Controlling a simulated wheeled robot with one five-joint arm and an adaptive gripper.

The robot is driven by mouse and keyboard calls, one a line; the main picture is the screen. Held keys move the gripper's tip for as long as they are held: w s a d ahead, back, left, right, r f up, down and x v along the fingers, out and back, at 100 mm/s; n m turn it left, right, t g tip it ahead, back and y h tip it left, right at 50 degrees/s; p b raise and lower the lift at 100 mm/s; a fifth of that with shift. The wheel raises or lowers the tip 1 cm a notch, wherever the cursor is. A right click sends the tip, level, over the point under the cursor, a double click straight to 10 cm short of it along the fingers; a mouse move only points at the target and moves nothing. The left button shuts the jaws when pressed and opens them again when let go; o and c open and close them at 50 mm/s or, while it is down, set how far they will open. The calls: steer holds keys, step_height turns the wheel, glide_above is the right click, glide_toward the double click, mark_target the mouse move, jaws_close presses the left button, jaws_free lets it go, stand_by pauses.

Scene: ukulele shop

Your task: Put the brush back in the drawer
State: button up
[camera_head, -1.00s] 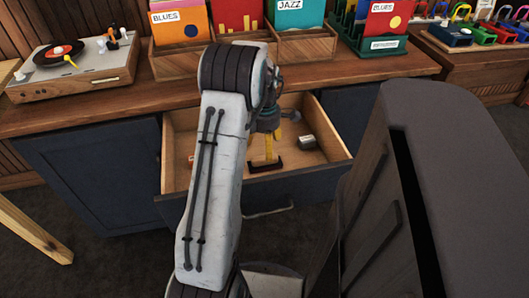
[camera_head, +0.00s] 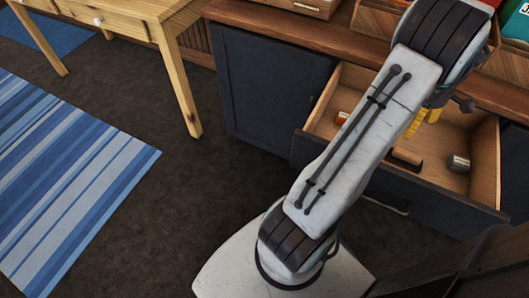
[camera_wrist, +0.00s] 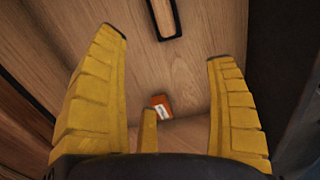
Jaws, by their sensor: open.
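The brush (camera_head: 406,157), with a tan wooden back and a dark edge, lies on the floor of the open drawer (camera_head: 350,78). In the wrist view the brush (camera_wrist: 166,18) shows at the top edge, partly cut off, beyond the fingertips. My gripper (camera_head: 418,121) is above the drawer, partly hidden by my arm in the head view. In the wrist view my gripper (camera_wrist: 168,48) has its yellow fingers wide apart with nothing between them. The brush is apart from the fingers.
A small orange box (camera_head: 342,118) and a grey metallic tin (camera_head: 458,163) are also in the drawer. The orange box (camera_wrist: 161,106) shows in the wrist view. A wooden table (camera_head: 160,15) and a striped blue rug (camera_head: 75,180) are at left. Dark floor between is clear.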

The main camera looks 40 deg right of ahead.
steer(key=w+a+r, duration=0.3)
steer(key=w+a, duration=0.2)
steer(key=w, duration=0.2)
steer(key=w+a+r, duration=0.2)
steer(key=w+a, duration=0.3)
steer(key=w, duration=0.2)
steer(key=w+a+r+m, duration=0.1)
steer(key=w+a+r, duration=0.1)
steer(key=w+a, duration=0.35)
steer(key=w+a+r+m, duration=0.1)
steer(key=w+a, duration=0.1)
steer(key=a, duration=0.6)
steer(key=s+a+m+t, duration=0.1)
steer(key=s+a, duration=0.1)
steer(key=a, duration=0.9)
steer(key=s+a+m+t, duration=0.1)
steer(key=s+a, duration=0.2)
steer(key=a, duration=0.7)
steer(key=shift+s+a+f, duration=0.15)
steer(key=shift+s+a, duration=0.1)
steer(key=shift+a, duration=0.15)
